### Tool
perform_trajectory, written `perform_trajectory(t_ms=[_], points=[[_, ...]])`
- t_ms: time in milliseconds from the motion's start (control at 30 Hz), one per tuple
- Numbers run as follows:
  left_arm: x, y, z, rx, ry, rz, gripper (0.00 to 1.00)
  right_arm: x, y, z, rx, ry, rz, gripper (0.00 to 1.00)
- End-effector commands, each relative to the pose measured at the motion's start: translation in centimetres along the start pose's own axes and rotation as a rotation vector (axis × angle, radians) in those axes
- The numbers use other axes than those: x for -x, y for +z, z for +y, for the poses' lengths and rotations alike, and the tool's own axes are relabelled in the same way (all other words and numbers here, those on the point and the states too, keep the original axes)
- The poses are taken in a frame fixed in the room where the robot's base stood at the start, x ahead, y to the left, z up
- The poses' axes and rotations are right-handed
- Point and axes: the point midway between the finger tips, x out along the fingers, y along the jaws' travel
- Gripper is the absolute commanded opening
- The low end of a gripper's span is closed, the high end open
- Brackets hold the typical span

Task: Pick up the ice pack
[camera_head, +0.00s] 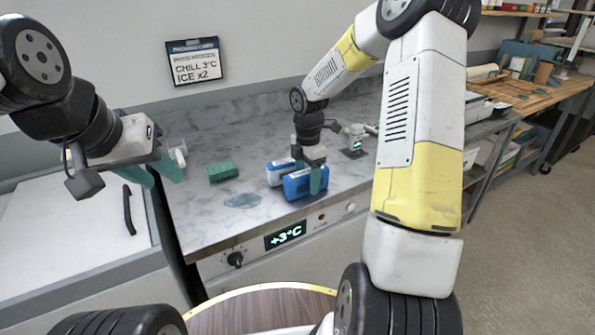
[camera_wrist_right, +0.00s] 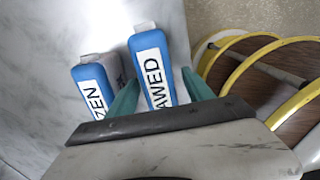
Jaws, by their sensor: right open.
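Two blue packs with white labels stand close together on the grey marble counter. My left gripper (camera_head: 153,174) is open and empty over the counter's left end.
A green block (camera_head: 221,171) and a wet-looking patch (camera_head: 242,200) are on the counter. A wall sign (camera_head: 195,61) reads "CHILL 3°C ICE x2". The counter front display (camera_head: 285,235) shows +3°C. A small device (camera_head: 355,140) stands behind the right gripper.

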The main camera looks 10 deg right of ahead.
Motion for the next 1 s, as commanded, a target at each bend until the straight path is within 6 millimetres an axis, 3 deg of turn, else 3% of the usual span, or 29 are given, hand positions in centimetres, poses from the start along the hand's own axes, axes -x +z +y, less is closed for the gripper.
perform_trajectory(t_ms=[300,600,1000], points=[[0.0,0.0,0.0,0.0,0.0,0.0,0.36,-0.69,0.01,0.03,0.0,0.002,-0.001,0.6],[0.0,0.0,0.0,0.0,0.0,0.0,0.36,-0.67,0.01,0.02,-0.001,0.002,-0.001,0.01],[0.0,0.0,0.0,0.0,0.0,0.0,0.36,-0.49,0.01,0.06,-0.001,0.003,-0.001,0.0]])
